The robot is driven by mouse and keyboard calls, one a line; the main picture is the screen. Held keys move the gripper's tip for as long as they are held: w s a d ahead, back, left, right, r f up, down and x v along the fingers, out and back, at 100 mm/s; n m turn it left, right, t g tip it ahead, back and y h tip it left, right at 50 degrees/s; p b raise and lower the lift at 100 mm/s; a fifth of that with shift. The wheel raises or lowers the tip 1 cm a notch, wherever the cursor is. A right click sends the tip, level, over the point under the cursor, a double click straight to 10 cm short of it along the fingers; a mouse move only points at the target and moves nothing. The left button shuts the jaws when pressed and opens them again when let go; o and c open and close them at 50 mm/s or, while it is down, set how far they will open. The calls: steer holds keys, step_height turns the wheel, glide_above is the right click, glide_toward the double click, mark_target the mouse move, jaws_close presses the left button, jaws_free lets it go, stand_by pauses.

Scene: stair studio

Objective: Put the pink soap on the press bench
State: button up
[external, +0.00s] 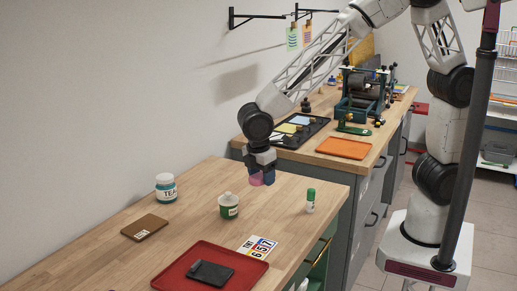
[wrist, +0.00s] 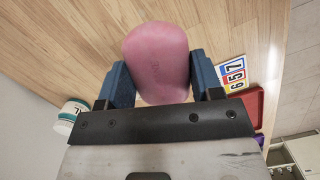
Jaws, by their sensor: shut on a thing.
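The pink soap (wrist: 157,62) is a rounded block between the two blue fingers of my gripper (wrist: 160,84) in the wrist view. The fingers are shut on its sides. In the external view the soap (external: 256,180) shows as a small pink patch beside the blue fingers of my gripper (external: 263,177), over the far end of the near wooden bench. I cannot tell how high it is above the wood. The press bench (external: 298,153) is the farther wood-topped bench with grey cabinets, carrying a dark green press (external: 362,102).
The press bench also holds a black tray (external: 318,123) and an orange tray (external: 343,148). On the near bench (external: 100,232) are a tea jar (external: 166,188), a green pot (external: 229,207), a glue stick (external: 310,201), a number card (external: 258,247) and a red tray (external: 175,275).

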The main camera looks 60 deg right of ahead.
steer(key=w+d+r+m, duration=0.3)
steer(key=w+d+m, duration=0.1)
steer(key=w+d, duration=0.45)
steer(key=w+d+r+m+g+y, duration=0.1)
steer(key=w+d+r+m, duration=0.15)
steer(key=w+d, duration=0.65)
steer(key=w+d+r+m, duration=0.2)
steer(key=w+d+m, duration=0.2)
steer(key=w+d, duration=0.5)
steer(key=w+d+r+m, duration=0.3)
steer(key=w+d, duration=0.5)
steer(key=d, duration=0.2)
steer(key=shift+d+m+y, duration=0.3)
steer(key=shift+m+y, duration=0.05)
steer(key=shift+y, duration=0.05)
steer(key=shift+a, duration=0.1)
